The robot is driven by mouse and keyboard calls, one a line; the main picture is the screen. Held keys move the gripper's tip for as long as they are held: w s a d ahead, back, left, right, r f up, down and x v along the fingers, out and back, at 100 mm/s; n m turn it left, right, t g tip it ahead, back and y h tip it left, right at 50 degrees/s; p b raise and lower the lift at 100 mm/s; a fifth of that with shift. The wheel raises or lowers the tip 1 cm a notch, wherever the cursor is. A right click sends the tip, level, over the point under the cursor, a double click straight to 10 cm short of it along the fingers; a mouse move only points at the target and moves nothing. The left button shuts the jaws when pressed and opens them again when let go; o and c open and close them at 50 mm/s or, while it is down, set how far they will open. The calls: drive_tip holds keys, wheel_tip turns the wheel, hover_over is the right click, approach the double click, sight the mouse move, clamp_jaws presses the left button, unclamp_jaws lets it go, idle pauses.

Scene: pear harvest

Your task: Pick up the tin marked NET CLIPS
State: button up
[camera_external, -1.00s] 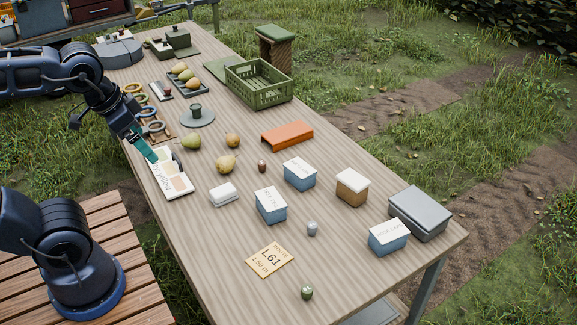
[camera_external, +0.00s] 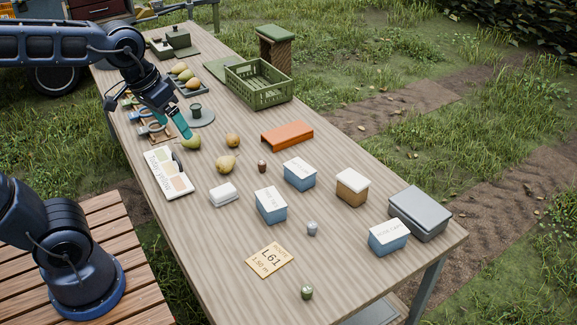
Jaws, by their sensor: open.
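Three blue tins with white lettered lids stand on the table in the external view: a back one (camera_external: 299,178), a middle one (camera_external: 271,208) and a front right one (camera_external: 388,242). The lettering is too small for me to tell surely which is marked NET CLIPS. My gripper (camera_external: 181,127), with teal fingers, is open and empty. It is above the left side of the table near a green pear (camera_external: 191,143), well to the upper left of all the tins.
A brown box with a white lid (camera_external: 351,190) and a grey case (camera_external: 420,214) stand near the tins. An orange tray (camera_external: 287,135), a white box (camera_external: 223,196), pears and a card (camera_external: 270,260) also lie around. A green crate (camera_external: 258,87) is farther back.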

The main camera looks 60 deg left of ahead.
drive_tip(key=w+a+f+n+g, duration=0.15)
drive_tip(key=w+n, duration=0.25)
drive_tip(key=w, duration=1)
drive_tip(key=n+g+h, duration=0.1)
drive_tip(key=n+g, duration=0.1)
drive_tip(key=n, duration=1)
hover_over(300, 166)
drive_tip(key=f, duration=1.9)
drive_tip(key=s+f, duration=0.1)
drive_tip(key=f, duration=0.9)
drive_tip(key=shift+a, duration=0.2)
drive_tip(key=shift+w+a+f, duration=0.1)
drive_tip(key=shift+w+f, duration=0.05)
drive_tip(key=shift+f, duration=0.4)
drive_tip(key=f, duration=0.5)
drive_tip(key=shift+d, duration=0.35)
drive_tip(key=shift+w+d+f, duration=0.1)
drive_tip(key=shift+f, duration=1.25)
drive_tip(key=shift+w+d+f, duration=0.1)
drive_tip(key=shift+f, duration=1.2)
drive_tip(key=c, duration=1.2)
drive_tip(key=shift+r, duration=0.1)
